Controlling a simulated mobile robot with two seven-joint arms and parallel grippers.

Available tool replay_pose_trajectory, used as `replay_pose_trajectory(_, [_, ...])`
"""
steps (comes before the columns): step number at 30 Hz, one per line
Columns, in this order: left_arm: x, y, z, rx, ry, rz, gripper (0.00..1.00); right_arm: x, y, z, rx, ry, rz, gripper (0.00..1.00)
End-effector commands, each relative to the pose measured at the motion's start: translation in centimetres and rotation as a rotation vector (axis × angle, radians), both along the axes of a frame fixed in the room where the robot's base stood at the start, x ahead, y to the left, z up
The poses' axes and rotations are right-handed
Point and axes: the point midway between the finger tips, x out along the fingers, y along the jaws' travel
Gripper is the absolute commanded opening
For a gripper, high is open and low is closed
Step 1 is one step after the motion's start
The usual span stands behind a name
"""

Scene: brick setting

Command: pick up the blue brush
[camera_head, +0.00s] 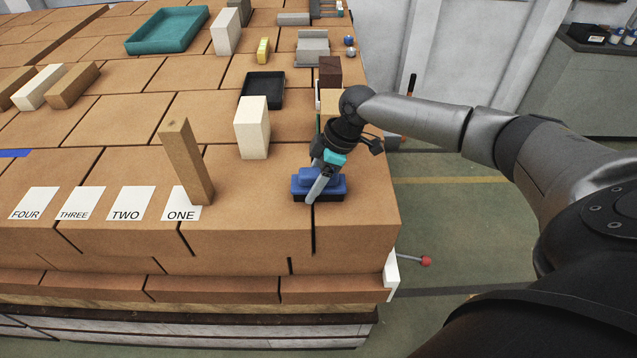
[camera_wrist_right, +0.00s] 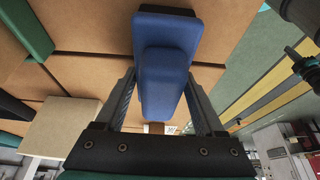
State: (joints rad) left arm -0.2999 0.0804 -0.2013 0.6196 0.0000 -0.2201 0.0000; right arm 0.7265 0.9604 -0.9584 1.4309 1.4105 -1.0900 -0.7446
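The blue brush (camera_head: 333,186) lies on the brick-paved tabletop near its front right corner, blue body up with a dark underside. It also shows in the right wrist view (camera_wrist_right: 165,75). My right gripper (camera_head: 318,190) reaches down over it from the right. In the right wrist view my gripper (camera_wrist_right: 162,85) has its fingers apart, one on each side of the raised blue handle. It looks open; contact with the handle cannot be made out. My left gripper is not in view.
A brown block (camera_head: 187,162) stands upright on the card marked ONE. A teal tray (camera_head: 168,29) is farther back. The table's right edge is close to the brush.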

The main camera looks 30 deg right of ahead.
Motion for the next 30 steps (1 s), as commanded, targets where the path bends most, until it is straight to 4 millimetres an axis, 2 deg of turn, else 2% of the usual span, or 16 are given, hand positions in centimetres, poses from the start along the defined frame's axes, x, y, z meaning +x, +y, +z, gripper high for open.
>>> replay_pose_trajectory(2, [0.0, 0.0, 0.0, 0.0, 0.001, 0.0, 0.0, 0.0, 0.0, 0.0, 0.0, 0.0, 0.0, 0.61])
replay_pose_trajectory(17, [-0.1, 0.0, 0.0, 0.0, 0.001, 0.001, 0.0, 0.0, 0.0, 0.0, 0.0, 0.0, 0.0, 0.04])
replay_pose_trajectory(25, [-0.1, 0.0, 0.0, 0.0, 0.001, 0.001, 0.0, 0.1, 0.0, 0.2, 0.0, -0.001, 0.0, 0.02])
replay_pose_trajectory(30, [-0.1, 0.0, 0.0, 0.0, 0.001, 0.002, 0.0, 0.1, -0.1, 1.2, 0.0, -0.004, 0.0, 0.02])
